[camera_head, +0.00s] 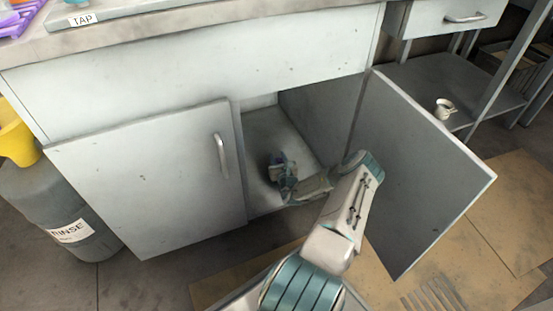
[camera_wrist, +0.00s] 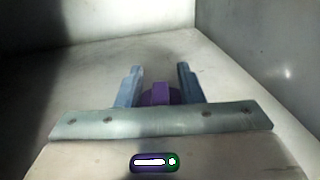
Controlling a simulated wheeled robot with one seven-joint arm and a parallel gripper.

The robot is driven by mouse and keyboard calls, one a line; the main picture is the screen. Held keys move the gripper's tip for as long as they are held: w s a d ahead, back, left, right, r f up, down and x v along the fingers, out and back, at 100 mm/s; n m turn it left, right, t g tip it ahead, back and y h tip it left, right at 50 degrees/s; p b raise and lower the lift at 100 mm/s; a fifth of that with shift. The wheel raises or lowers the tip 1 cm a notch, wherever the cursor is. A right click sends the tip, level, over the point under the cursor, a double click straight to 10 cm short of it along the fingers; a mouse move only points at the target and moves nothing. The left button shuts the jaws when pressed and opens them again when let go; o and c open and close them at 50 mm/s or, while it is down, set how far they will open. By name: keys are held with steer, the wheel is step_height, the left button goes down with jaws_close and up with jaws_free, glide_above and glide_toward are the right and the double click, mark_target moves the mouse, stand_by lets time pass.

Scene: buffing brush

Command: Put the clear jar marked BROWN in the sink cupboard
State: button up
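The sink cupboard (camera_head: 262,128) stands open in the head view. My arm reaches into it past the open right door (camera_head: 415,170). My gripper (camera_head: 279,168) is inside, low over the cupboard floor and near its front. In the wrist view my gripper (camera_wrist: 160,72) has its two blue fingers apart, with bare pale floor beyond the tips. A rounded purple part shows between the finger bases; I cannot tell whether it belongs to my gripper. I can make out no clear jar marked BROWN in either view.
The left door (camera_head: 150,180) is shut. A grey container labelled RINSE (camera_head: 65,210) with a yellow funnel (camera_head: 14,135) stands at the left. A small pale cup (camera_head: 445,108) sits on the right shelf. The cupboard floor ahead of my gripper looks clear.

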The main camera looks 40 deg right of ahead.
steer(key=shift+r, duration=0.1)
steer(key=shift+s+a+r, duration=0.1)
steer(key=shift+s+r, duration=0.05)
steer(key=shift+s, duration=0.05)
steer(key=p+v, duration=0.5)
steer(key=v, duration=0.5)
steer(key=shift+s+a, duration=0.1)
steer(key=shift+s, duration=0.25)
steer(key=shift+s+a, duration=0.2)
steer(key=shift+s, duration=0.2)
